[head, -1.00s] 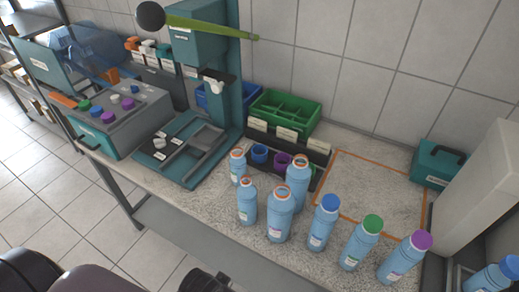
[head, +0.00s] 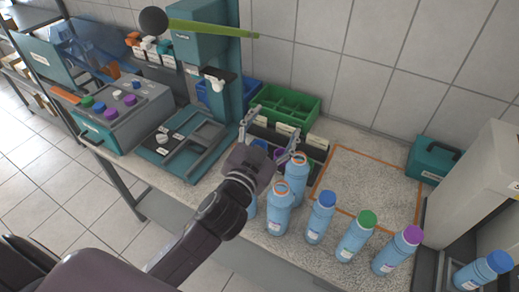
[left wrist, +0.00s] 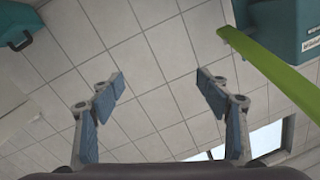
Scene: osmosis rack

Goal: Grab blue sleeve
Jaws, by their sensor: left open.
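The blue sleeve (head: 260,144) is a short blue ring in the dark rack at the middle of the bench, beside a purple sleeve. It is partly hidden behind my left gripper (head: 273,130) in the head view. This gripper is open and empty, its fingers spread, above and around the rack area. In the left wrist view the open left gripper (left wrist: 160,88) has only tiled wall between its fingers, and the blue sleeve is not in view. My right gripper is not in view.
Blue bottles with orange rims (head: 280,210) stand close to the gripper. Bottles with blue (head: 320,218), green and purple caps stand to the right. A green bin (head: 284,106) is behind the rack. A teal press (head: 205,75) stands left. The orange-outlined area (head: 372,195) is clear.

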